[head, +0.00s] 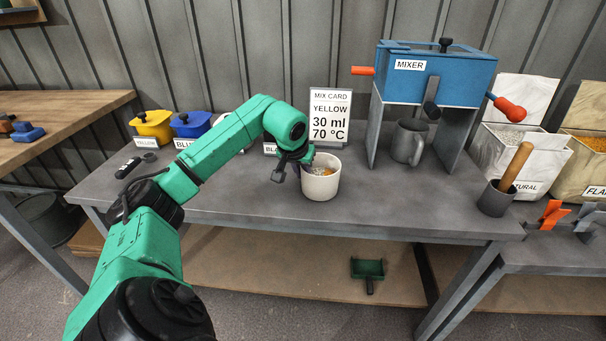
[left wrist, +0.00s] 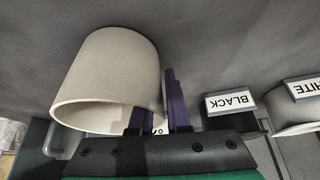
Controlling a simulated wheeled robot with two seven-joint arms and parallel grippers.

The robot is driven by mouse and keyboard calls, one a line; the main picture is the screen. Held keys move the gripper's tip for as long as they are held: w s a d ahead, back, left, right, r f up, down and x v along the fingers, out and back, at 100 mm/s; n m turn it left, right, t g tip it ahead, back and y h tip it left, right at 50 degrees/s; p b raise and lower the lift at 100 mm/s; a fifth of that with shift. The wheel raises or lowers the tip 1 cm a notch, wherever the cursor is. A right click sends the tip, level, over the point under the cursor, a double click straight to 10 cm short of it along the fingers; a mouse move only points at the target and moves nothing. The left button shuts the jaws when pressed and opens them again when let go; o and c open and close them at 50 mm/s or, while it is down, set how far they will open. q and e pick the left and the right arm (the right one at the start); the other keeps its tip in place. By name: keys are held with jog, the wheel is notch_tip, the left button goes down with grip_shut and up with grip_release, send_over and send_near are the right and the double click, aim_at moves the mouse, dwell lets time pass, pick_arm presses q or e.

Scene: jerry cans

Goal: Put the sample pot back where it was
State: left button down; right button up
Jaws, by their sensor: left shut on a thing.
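The sample pot, a white round cup (head: 320,182), is upright in the middle of the grey table in the head view, with some orange and pale material inside. It also shows in the left wrist view (left wrist: 105,75), its mouth towards me. My left gripper (head: 306,166) is shut on the pot's wall at the rim; in the left wrist view its purple fingers (left wrist: 155,112) are on either side of that wall. I cannot tell whether the pot's base touches the table. My right gripper is not in view.
The mix card (head: 329,115) stands behind the pot. A blue mixer (head: 436,75) with a grey mug (head: 408,141) beneath is to the right. Yellow (head: 152,125) and blue (head: 191,123) tubs stand at the left. The front of the table (head: 400,205) is clear.

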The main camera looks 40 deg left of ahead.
pick_arm(q)
jog(key=c, duration=0.9)
grip_release()
jog(key=shift+f, duration=0.1)
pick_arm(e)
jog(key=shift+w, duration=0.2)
pick_arm(q)
jog(key=p+v, duration=0.1)
jog(key=v, duration=1.1)
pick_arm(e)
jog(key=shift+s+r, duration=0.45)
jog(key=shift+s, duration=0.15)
